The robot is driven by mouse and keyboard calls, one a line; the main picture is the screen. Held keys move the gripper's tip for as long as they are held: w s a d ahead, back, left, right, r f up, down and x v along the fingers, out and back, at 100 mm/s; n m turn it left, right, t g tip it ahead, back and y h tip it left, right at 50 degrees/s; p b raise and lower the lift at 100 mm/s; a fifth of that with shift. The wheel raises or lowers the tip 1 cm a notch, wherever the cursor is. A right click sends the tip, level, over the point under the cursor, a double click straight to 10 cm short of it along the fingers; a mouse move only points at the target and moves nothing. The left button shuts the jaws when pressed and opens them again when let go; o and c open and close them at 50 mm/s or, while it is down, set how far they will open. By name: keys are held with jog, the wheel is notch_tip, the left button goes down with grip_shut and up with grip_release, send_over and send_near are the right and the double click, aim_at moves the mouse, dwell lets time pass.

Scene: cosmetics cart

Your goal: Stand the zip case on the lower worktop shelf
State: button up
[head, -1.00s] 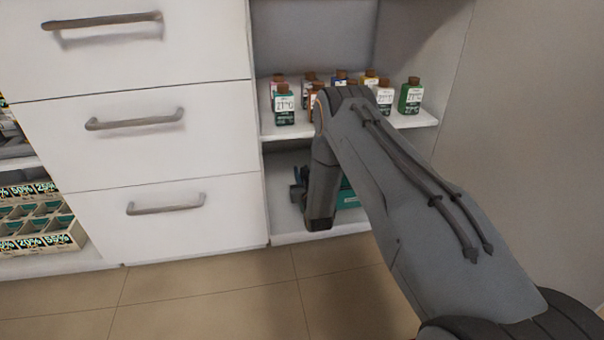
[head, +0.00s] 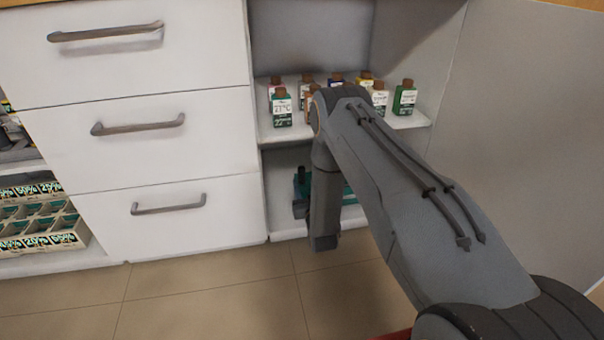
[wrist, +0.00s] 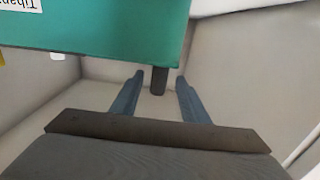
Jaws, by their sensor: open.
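The teal zip case (head: 348,192) is in the lower shelf bay, partly hidden behind my arm. In the wrist view the case (wrist: 100,28) fills the upper left, with a white label printed upside down at the corner. My gripper (wrist: 157,82) is open, its two bluish fingers apart and pointing toward the case's lower edge. A short dark stub (wrist: 158,82) shows between the fingers; I cannot tell whether it belongs to the case. Whether the case touches the shelf is not visible.
Several small labelled bottles (head: 282,108) stand on the shelf (head: 285,137) above. White drawers (head: 140,130) are at left and a grey side panel (head: 510,130) at right. A divided tray (head: 45,240) sits far left. The tiled floor in front is clear.

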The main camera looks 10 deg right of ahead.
jog(key=shift+s+p, duration=0.4)
jog(key=shift+s, duration=1.15)
